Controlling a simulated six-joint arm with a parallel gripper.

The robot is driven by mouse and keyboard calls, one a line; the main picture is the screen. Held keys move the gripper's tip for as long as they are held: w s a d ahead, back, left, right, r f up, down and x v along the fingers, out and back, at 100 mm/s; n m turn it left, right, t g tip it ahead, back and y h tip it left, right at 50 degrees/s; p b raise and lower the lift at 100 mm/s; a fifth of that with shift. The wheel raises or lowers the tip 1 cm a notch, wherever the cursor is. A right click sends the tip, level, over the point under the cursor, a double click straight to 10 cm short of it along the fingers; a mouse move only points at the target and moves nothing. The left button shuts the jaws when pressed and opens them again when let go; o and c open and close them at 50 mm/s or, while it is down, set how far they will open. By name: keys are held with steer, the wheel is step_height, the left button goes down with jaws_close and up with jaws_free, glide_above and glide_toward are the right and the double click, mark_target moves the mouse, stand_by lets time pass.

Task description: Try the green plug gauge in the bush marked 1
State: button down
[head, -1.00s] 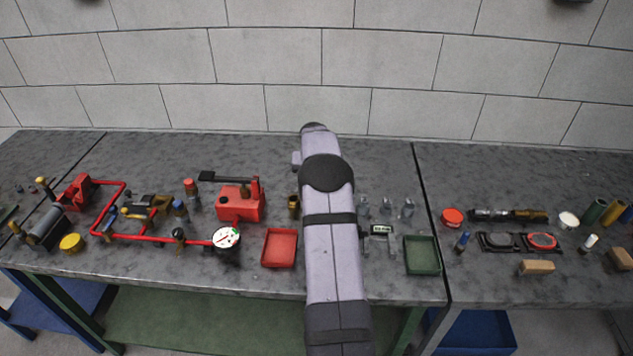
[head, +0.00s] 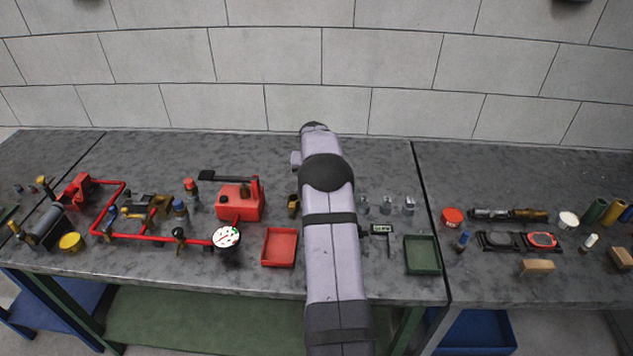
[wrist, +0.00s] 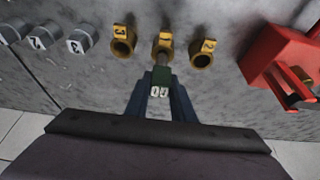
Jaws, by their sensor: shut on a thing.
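The green plug gauge (wrist: 161,76), with a white tag reading GO upside down, is held between the jaws of my gripper (wrist: 160,100) in the wrist view. Its thin grey pin points at the middle one of three brass bushes (wrist: 160,53). The pin's end overlaps this bush's near side; I cannot tell whether it is inside the bore. A brass bush tagged 2 (wrist: 202,59) stands to the right, and another brass bush (wrist: 122,48) to the left. My arm hides the gripper and gauge in the head view.
Steel bushes with white tags (wrist: 79,42) stand left of the brass ones in the wrist view. A red pump unit (wrist: 290,60) is close on the right. In the head view, a red tray (head: 280,248) and a green tray (head: 421,255) flank my arm.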

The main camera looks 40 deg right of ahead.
steer(key=shift+f+b, duration=0.45)
steer(key=shift+f, duration=0.15)
stand_by(0.7)
steer(key=shift+s+f, duration=0.1)
steer(key=shift+f, duration=0.05)
stand_by(1.1)
steer(key=shift+r+p, duration=1.1)
steer(key=shift+r, duration=0.85)
